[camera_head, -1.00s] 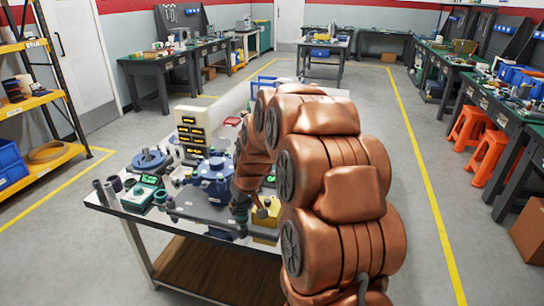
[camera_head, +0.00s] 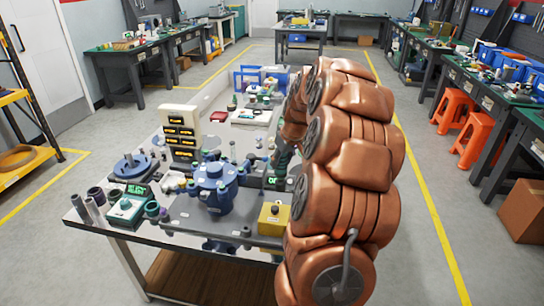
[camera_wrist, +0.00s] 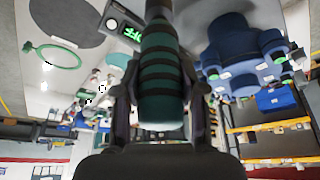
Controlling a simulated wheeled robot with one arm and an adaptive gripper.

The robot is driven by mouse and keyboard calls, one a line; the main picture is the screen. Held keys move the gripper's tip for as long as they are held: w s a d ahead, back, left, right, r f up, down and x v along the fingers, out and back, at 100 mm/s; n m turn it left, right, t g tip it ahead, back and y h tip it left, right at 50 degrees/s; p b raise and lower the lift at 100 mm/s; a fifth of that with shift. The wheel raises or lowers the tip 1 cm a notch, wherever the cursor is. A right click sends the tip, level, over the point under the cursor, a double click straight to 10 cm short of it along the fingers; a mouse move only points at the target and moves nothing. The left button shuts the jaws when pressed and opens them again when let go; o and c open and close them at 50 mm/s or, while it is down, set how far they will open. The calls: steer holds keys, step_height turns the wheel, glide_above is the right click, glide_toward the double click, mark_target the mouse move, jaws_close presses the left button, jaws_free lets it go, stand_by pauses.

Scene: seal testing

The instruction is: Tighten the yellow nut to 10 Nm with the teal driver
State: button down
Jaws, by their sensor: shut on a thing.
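The teal driver (camera_wrist: 162,65), with dark ribs around its grip, stands between the two fingers of my gripper (camera_wrist: 161,92) in the wrist view. My gripper is shut on it. The driver's far end is hidden at the picture's edge. In the head view my arm covers most of the gripper, at the right side of the bench behind a yellow box. The blue valve body (camera_head: 213,186) with bolts on its flange stands left of the gripper; it also shows in the wrist view (camera_wrist: 243,50). I cannot make out the yellow nut.
A small green-lit display (camera_head: 276,182) stands close by the gripper.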

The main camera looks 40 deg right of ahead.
mark_target(279, 177)
steer(key=shift+w+a+f, duration=0.15)
steer(key=shift+f, duration=0.35)
steer(key=shift+w+a+f, duration=0.1)
steer(key=shift+a+f, duration=0.05)
steer(key=shift+f, duration=1.7)
steer(key=shift+s+b, duration=0.1)
steer(key=shift+b, duration=0.3)
steer(key=shift+f+b, duration=0.95)
steer(key=shift+f, duration=0.3)
stand_by(1.8)
steer(key=shift+r, duration=0.2)
stand_by(0.4)
steer(key=shift+r, duration=2.35)
